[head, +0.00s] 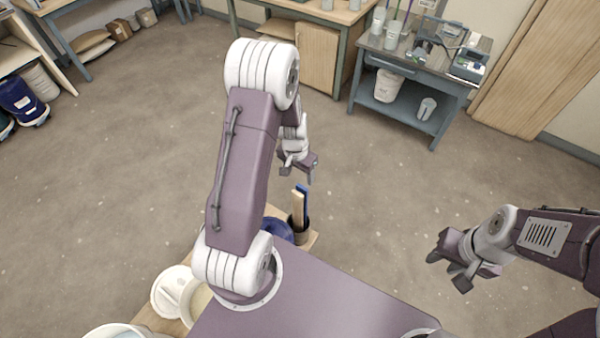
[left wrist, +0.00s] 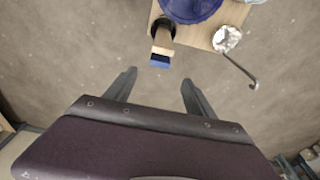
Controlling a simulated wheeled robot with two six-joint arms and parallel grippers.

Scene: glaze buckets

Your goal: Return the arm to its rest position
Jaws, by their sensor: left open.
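My left arm rises from my base in the head view, and its gripper (head: 297,172) hangs in mid-air over the floor. In the left wrist view the two fingers of my left gripper (left wrist: 158,90) stand wide apart with only floor between them. My right gripper (head: 462,268) is at the right of the head view, over the floor. I see nothing held in it, but its finger gap is not clear.
A dark holder (head: 299,232) with a wooden handle and a blue brush stands on a wooden board beside a blue bucket (head: 277,230), near my left gripper. Pale buckets (head: 172,290) stand at the lower left. A grey workbench (head: 425,65) stands behind; the floor between is free.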

